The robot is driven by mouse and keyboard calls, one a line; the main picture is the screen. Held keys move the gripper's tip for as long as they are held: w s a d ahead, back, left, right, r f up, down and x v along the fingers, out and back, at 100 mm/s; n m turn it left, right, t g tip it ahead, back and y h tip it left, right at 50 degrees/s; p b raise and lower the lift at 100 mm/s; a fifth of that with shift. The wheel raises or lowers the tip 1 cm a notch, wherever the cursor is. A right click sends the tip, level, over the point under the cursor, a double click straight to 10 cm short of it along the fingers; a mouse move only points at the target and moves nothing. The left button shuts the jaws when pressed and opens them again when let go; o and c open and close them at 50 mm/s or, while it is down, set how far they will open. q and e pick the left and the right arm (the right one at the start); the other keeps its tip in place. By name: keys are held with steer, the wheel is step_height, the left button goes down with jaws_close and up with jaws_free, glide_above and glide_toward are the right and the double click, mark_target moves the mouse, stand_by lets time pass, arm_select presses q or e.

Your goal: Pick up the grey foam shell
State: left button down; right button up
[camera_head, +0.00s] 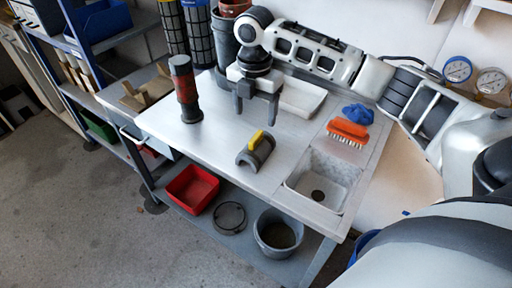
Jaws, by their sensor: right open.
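A grey foam shell (262,154) lies on the metal workbench (220,150), left of the sink. It is curved like a half-pipe, with a yellow piece (255,139) on its top. My right gripper (255,117) points down above the bench, behind the shell in the picture. It is open and empty, with its two fingers apart. The gripper and the shell appear apart. My left gripper is not in view.
A dark red and black cylinder (185,90) stands left of my gripper. A white tray (302,98) lies behind it. An orange brush (347,131), a blue cloth (357,113) and the sink (322,181) are at the right. The bench's left front is clear.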

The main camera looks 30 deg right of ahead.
mark_target(256, 136)
step_height(256, 136, down, 4)
steer(key=shift+r, duration=0.1)
steer(key=shift+s+f, duration=0.2)
steer(key=shift+f, duration=2.55)
steer(key=c, duration=1)
